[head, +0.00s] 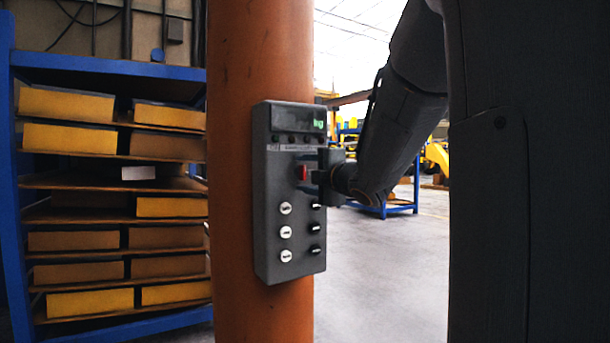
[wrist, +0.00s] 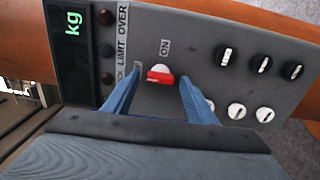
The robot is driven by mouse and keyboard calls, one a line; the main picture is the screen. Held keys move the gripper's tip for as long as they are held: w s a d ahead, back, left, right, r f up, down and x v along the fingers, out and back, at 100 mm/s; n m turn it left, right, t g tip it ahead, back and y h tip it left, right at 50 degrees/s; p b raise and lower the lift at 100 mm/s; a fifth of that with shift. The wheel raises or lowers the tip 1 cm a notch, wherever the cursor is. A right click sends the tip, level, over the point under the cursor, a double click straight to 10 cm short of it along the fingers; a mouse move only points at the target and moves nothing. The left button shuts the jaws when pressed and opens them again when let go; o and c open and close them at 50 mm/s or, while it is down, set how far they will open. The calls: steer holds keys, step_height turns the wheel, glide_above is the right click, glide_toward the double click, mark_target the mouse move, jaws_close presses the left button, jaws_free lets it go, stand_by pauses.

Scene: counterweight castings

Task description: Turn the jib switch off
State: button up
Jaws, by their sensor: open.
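The red jib switch (wrist: 160,75) sits on a dark grey control box (wrist: 200,35) in the wrist view. The word ON is printed just above it in that view; other lettering is partly hidden behind my left finger. The switch also shows as a small red spot in the head view (head: 302,172), on the box (head: 264,250) fixed to an orange post (head: 235,200). My gripper (wrist: 159,80) is open, one blue finger on each side of the switch, with gaps visible between. In the head view my gripper (head: 316,178) reaches in from the right.
A blue rack (head: 20,230) with yellow-fronted bins stands left of the post.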

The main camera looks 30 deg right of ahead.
steer(key=s, duration=0.8)
steer(key=shift+d, duration=0.15)
steer(key=shift+w, duration=0.1)
steer(key=s+a+f+m+g+h+p, duration=0.2)
steer(key=a+f+m+g, duration=0.15)
steer(key=f+m, duration=0.45)
steer(key=s+a+f+m+g+h+p, duration=0.1)
steer(key=a+f+m+g+p, duration=0.2)
steer(key=f, duration=0.8)
steer(key=s+a+f+m+g+y+p, duration=0.1)
steer(key=s+a+f+m+g, duration=0.2)
steer(key=s, duration=0.8)
steer(key=s+a+f+m+g+y+p, duration=0.1)
steer(key=s+a+f+m+g, duration=0.3)
steer(key=s+a+f+g, duration=0.4)
steer(key=s+a+f+p, duration=0.1)
steer(key=s+a+f, duration=0.1)
steer(key=s, duration=0.1)
steer(key=shift+a+f+m, duration=0.3)
steer(key=shift+g, duration=0.25)
